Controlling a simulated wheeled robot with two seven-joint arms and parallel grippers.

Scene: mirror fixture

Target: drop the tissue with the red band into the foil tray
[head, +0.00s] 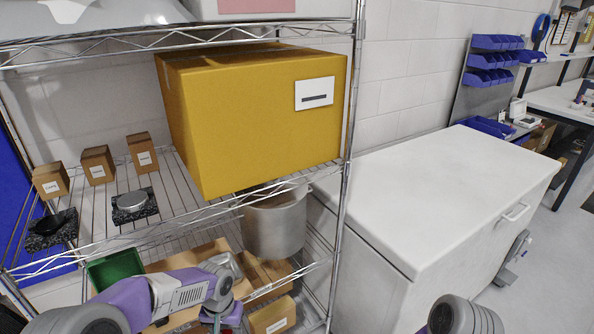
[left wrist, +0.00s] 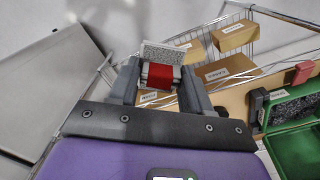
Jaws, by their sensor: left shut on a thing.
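In the left wrist view, my left gripper (left wrist: 160,84) is shut on the tissue (left wrist: 161,54), a pale grey speckled piece with a red band around it. The tissue stands out between the two fingertips. In the head view my left gripper is low at the lower shelf, at the picture's bottom edge, and its fingertips and the tissue cannot be made out. A shallow silver dish (head: 131,201), which looks like the foil tray, sits on a dark speckled slab on the middle shelf, up and left of my left arm. My right gripper is out of view.
A black dish (head: 52,222) on another slab and several small cartons (head: 97,165) share the middle shelf. A big yellow box (head: 255,115) fills its right side. A green bin (head: 115,268), a metal pot (head: 275,225) and cartons are below. A white cabinet (head: 430,190) stands right.

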